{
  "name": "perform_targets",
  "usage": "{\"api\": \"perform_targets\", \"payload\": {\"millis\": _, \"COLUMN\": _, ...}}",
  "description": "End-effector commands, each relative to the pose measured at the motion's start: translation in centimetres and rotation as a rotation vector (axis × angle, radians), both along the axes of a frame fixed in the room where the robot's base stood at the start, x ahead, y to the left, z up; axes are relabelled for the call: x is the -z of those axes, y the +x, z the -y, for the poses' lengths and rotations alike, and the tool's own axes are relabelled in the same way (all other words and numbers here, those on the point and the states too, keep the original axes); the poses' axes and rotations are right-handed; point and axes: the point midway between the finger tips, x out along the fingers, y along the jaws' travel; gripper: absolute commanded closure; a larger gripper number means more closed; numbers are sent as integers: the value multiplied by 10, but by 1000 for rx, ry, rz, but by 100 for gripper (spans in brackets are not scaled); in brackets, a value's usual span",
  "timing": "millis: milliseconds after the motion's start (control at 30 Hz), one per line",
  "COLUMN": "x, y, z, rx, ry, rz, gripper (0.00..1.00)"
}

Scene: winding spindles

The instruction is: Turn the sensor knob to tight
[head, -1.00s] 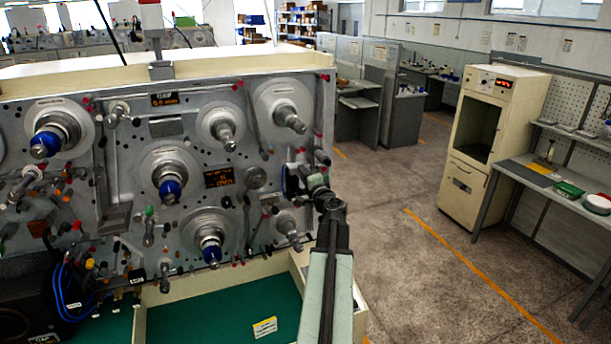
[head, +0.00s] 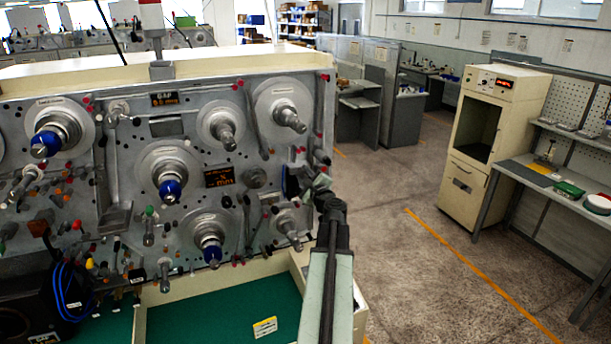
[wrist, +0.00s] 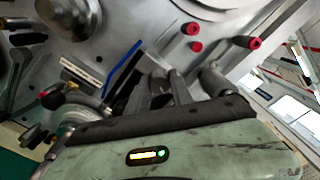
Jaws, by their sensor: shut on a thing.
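My gripper (head: 309,180) is at the right edge of the grey winding machine's front panel (head: 185,128). In the wrist view my gripper (wrist: 160,88) has its dark fingers pointing at the panel, closed on a small part there. That part sits where the sensor knob would be, but the fingers and wrist hide it, so its marking cannot be read. A dark sensor block with a blue edge (wrist: 124,70) stands just left of the fingers. The upper display (head: 164,99) and the middle display (head: 219,177) show small orange text, hard to read.
Several spindles, some with blue hubs (head: 170,189), stick out of the panel left of my gripper. Red-tipped pegs (wrist: 192,29) stand close above the fingers. A green work surface (head: 225,315) lies below. Open floor (head: 400,220) is to the right.

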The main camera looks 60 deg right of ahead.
Motion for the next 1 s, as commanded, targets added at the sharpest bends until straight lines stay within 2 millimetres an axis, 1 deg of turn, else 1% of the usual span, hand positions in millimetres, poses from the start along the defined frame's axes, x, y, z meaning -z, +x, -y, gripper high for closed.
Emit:
{"api": "perform_targets", "payload": {"millis": 333, "x": 1, "y": -1, "z": 0, "rx": 1, "ry": 77, "rz": 54, "gripper": 100}}
{"api": "perform_targets", "payload": {"millis": 767, "x": 1, "y": -1, "z": 0, "rx": 1, "ry": 85, "rz": 60, "gripper": 100}}
{"api": "perform_targets", "payload": {"millis": 800, "x": 1, "y": -1, "z": 0, "rx": 1, "ry": 85, "rz": 60, "gripper": 71}}
{"api": "perform_targets", "payload": {"millis": 867, "x": 1, "y": -1, "z": 0, "rx": 1, "ry": 84, "rz": 61, "gripper": 54}}
{"api": "perform_targets", "payload": {"millis": 900, "x": 1, "y": -1, "z": 0, "rx": 1, "ry": 85, "rz": 62, "gripper": 52}}
{"api": "perform_targets", "payload": {"millis": 1000, "x": 1, "y": -1, "z": 0, "rx": 1, "ry": 85, "rz": 62, "gripper": 52}}
